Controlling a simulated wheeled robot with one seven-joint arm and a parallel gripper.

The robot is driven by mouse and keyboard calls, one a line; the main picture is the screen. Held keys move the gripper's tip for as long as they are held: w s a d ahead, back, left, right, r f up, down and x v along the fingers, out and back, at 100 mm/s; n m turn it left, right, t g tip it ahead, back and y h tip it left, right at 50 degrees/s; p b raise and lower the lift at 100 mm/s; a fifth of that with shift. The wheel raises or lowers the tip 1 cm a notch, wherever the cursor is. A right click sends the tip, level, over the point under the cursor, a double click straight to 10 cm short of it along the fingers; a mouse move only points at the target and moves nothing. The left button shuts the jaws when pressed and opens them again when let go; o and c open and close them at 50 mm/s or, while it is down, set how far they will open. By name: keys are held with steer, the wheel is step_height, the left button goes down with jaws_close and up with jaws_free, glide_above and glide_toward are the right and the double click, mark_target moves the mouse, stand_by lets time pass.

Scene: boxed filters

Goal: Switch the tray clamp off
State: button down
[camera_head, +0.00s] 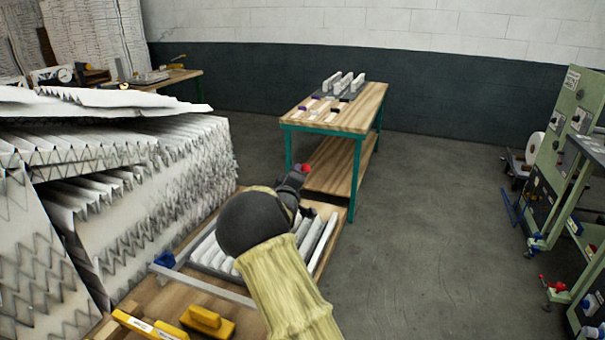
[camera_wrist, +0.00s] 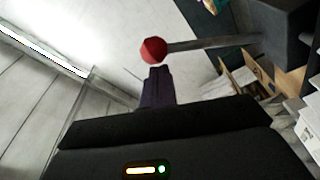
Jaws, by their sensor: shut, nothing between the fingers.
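The clamp lever shows in the wrist view as a round red knob (camera_wrist: 153,50) on a grey rod (camera_wrist: 210,43) that runs to a dark block (camera_wrist: 285,30). The red knob also shows in the head view (camera_head: 306,168), at the tip of my gripper (camera_head: 294,180). In the wrist view my gripper (camera_wrist: 157,86) is shut and empty, its dark fingertips just below the knob. I cannot tell whether they touch it. The tray (camera_head: 215,272) with white pleated filters lies on the wooden bench, partly hidden by my arm. The clamp's base is hidden in the head view.
Large stacked pleated filters (camera_head: 140,190) rise close on the left. Yellow pieces (camera_head: 207,320) and a blue knob (camera_head: 165,260) are on the near bench. A green-legged table (camera_head: 355,118) stands behind, and green machinery (camera_head: 570,130) at the right. The floor between is clear.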

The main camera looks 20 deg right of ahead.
stand_by(0.5)
steer(key=s+a+p, duration=0.1)
steer(key=s+a, duration=0.7)
steer(key=shift+s+r, duration=0.25)
steer(key=shift+r, duration=0.05)
stand_by(0.3)
